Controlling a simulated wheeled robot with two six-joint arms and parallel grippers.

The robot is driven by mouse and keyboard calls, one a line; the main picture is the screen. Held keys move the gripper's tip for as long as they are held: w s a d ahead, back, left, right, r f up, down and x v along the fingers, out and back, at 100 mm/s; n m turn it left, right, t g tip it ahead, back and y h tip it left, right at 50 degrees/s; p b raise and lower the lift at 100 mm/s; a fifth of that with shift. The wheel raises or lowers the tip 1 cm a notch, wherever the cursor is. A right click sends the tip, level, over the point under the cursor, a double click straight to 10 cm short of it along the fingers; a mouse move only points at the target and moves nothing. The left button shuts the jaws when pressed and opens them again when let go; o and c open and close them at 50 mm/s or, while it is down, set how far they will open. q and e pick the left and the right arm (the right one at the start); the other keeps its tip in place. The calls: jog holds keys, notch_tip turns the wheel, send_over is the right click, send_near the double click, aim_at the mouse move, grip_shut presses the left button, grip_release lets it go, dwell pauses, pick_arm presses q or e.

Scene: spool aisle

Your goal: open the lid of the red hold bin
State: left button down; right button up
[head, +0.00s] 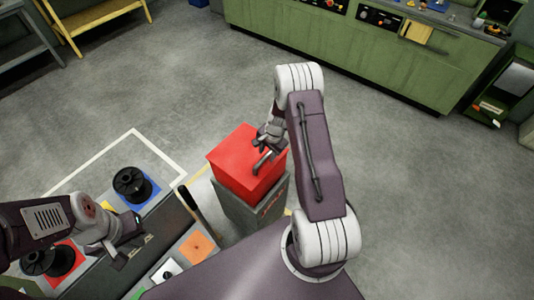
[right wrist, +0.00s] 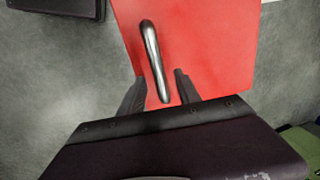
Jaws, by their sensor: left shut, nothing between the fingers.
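The hold bin has a red lid (head: 230,165) over a grey body (head: 238,212), and the lid lies closed on it. A metal bar handle (head: 262,163) is on top of the lid. In the right wrist view the handle (right wrist: 153,55) runs down the red lid (right wrist: 215,50) towards my fingers. My right gripper (right wrist: 160,90) is open, its two dark fingers on either side of the handle's near end; contact cannot be told. In the head view my right gripper (head: 266,146) hangs over the lid. My left gripper (head: 139,220) is shut and empty, away from the bin at lower left.
A dark bench with black spools (head: 132,184) on coloured squares stands left of the bin. An orange square (head: 196,247) lies near the bin. A green counter (head: 360,50) runs along the back, and a yellow rack (head: 95,15) stands at upper left. Grey floor right of the bin is clear.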

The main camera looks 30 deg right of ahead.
jog(key=shift+a+f, duration=0.15)
jog(key=shift+f, duration=0.2)
jog(key=shift+f, duration=0.1)
jog(key=shift+w, duration=0.1)
grip_shut()
dwell(1.1)
